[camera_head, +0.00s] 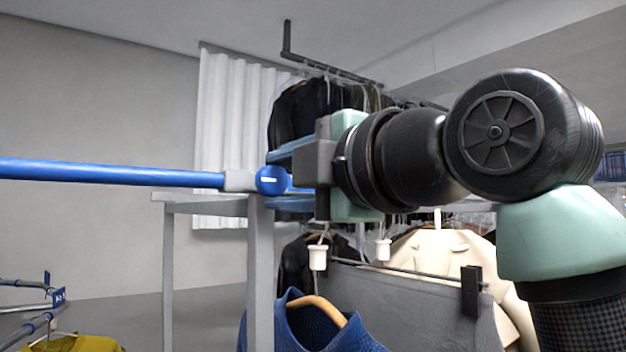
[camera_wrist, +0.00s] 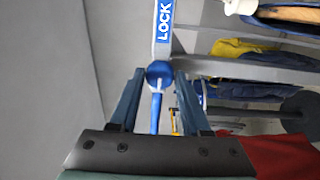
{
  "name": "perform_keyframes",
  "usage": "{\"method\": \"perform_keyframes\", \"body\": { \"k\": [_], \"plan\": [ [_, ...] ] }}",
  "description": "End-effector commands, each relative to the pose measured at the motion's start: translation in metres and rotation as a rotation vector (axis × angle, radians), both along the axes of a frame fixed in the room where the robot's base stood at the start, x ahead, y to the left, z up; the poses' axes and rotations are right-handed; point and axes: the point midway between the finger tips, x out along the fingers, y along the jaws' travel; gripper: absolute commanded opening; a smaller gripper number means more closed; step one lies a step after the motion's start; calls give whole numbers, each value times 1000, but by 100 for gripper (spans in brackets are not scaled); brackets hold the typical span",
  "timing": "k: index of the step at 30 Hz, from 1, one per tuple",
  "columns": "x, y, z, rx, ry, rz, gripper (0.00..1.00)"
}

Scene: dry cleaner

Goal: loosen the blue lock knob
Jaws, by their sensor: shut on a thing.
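The blue lock knob (camera_head: 271,180) is a round ball with a short white mark, beside a grey clamp block (camera_head: 239,181) at the end of a blue rail (camera_head: 110,173). In the wrist view the knob (camera_wrist: 160,72) sits at the centre, between the tips of the two blue fingers, under a blue-and-white LOCK label (camera_wrist: 164,20). My gripper (camera_head: 284,180) reaches in from the right and is shut on the knob. It also shows in the wrist view (camera_wrist: 160,88). The exact finger contact is hard to see.
A grey post frame (camera_head: 261,270) stands under the clamp. A blue garment (camera_head: 350,335) on a wooden hanger and a cream coat (camera_head: 415,255) hang below my arm. Dark clothes (camera_head: 300,110) hang behind by a white curtain (camera_head: 222,120). The upper left is free.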

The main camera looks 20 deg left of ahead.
Motion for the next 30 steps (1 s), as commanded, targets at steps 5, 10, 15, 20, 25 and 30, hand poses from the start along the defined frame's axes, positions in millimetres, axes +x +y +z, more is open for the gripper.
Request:
{"method": "perform_keyframes", "body": {
  "k": [5,10,15,20,25,30],
  "plan": [
    [0,0,0,-6,-8,0,0],
    [0,0,0,-6,-8,0,0],
    [0,0,0,-6,-7,0,58],
    [0,0,0,-6,-7,0,77],
    [0,0,0,-6,-7,0,77],
    [-4,-6,-1,-5,-8,-1,77]
  ]
}}
